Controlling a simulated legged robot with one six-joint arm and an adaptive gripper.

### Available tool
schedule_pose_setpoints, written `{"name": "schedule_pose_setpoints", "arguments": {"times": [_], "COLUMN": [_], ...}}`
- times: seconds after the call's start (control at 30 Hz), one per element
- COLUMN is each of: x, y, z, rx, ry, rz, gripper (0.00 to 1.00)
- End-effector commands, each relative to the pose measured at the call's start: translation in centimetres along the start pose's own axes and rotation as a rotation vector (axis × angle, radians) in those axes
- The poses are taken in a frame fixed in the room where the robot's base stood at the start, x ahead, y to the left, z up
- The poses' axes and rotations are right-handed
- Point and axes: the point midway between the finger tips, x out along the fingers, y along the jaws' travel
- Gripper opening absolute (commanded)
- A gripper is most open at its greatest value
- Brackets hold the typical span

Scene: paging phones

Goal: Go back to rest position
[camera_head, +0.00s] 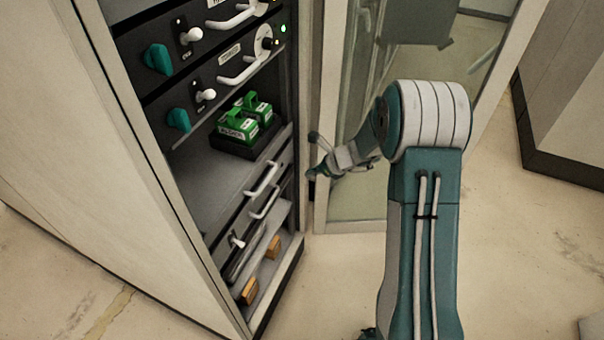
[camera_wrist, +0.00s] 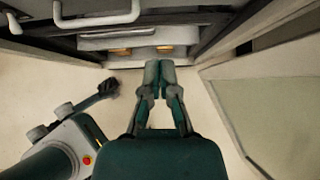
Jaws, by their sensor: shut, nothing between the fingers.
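My gripper (camera_head: 318,172) is at the right side of the open cabinet, level with its middle shelf, at the end of my raised, bent arm. In the wrist view my gripper (camera_wrist: 159,74) shows from above with its fingertips together and nothing between them. It points toward the lower front of the cabinet and is apart from the handles.
The open cabinet (camera_head: 170,205) holds panels with teal knobs (camera_head: 157,59), white handles (camera_head: 241,70) and green boxes (camera_head: 238,127) on a shelf. A glass-panelled door (camera_head: 349,205) stands open behind my arm. Bare floor (camera_head: 510,280) lies to the right.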

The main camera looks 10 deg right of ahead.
Motion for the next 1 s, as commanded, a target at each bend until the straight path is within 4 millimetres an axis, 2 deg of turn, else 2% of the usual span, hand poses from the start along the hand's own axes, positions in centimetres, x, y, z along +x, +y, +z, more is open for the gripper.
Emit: {"name": "schedule_pose_setpoints", "arguments": {"times": [0.23, 0.37, 0.5, 0.7, 1.0], "x": [-0.4, -2.0, -5.6, -10.9, -18.1], "y": [0.1, 1.1, 3.8, 8.4, 15.3], "z": [0.1, 1.7, 4.6, 7.5, 9.0], "rx": [-0.006, -0.105, -0.344, -0.704, -1.226], "ry": [0.000, 0.011, 0.045, 0.110, 0.239], "rz": [0.001, 0.009, 0.032, 0.071, 0.129], "gripper": [0.00, 0.00, 0.00, 0.00, 0.00]}}
